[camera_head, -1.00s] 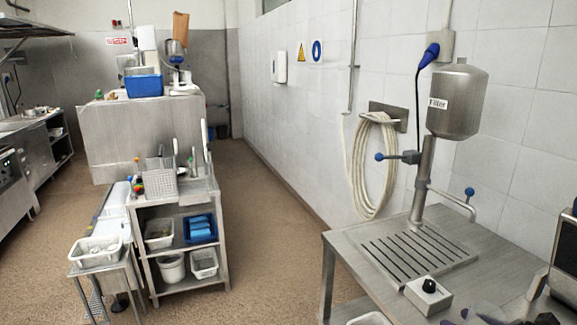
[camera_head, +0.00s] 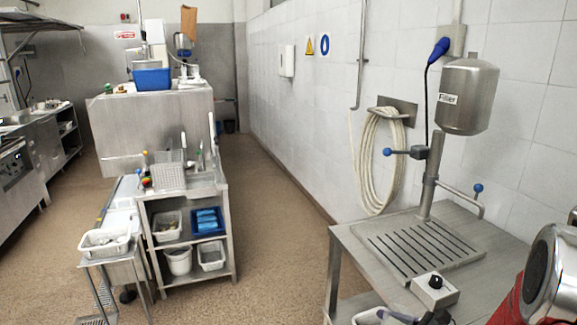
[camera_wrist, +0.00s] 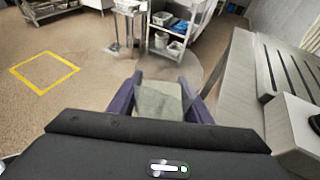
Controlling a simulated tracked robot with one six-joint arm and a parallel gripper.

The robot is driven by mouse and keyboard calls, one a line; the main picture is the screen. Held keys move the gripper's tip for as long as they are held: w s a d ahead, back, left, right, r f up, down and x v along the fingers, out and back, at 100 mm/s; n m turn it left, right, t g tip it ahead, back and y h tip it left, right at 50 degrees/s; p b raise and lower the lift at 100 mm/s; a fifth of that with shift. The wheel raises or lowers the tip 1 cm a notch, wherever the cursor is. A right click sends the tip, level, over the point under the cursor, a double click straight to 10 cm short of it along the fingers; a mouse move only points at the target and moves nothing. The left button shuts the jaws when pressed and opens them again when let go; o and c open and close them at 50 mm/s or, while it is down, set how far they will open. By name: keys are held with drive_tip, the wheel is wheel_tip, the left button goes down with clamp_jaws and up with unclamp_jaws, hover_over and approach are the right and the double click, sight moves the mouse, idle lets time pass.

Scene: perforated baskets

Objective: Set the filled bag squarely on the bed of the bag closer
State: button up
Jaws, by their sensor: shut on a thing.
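My gripper (camera_wrist: 160,82) shows in the wrist view with its two purple fingers on either side of a pale grey-green bag (camera_wrist: 158,101). It is shut on the bag, which hangs over the floor to the left of a steel table. How full the bag is cannot be told. In the head view, dark purple parts at the bottom edge may be my gripper, but they are cut off.
The steel table (camera_head: 345,241) carries a filler (camera_head: 468,95) with a slotted drain plate and a small box with a black knob (camera_head: 435,290). A steel shelf unit (camera_head: 228,230) with baskets stands at the left. Open floor with a yellow square (camera_wrist: 45,72) lies left of my gripper.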

drive_tip(key=w+a+f+n+g+y, duration=0.1)
drive_tip(key=a+f+n, duration=0.1)
drive_tip(key=a+f, duration=0.4)
drive_tip(key=shift+w+a+g+y, duration=0.3)
drive_tip(key=shift+a+g, duration=0.1)
drive_tip(key=shift+a, duration=0.8)
drive_tip(key=shift+s+m+t+h, duration=0.1)
drive_tip(key=shift+m+t+h, duration=1.9)
drive_tip(key=shift+m+h, duration=0.45)
drive_tip(key=shift+y, duration=0.25)
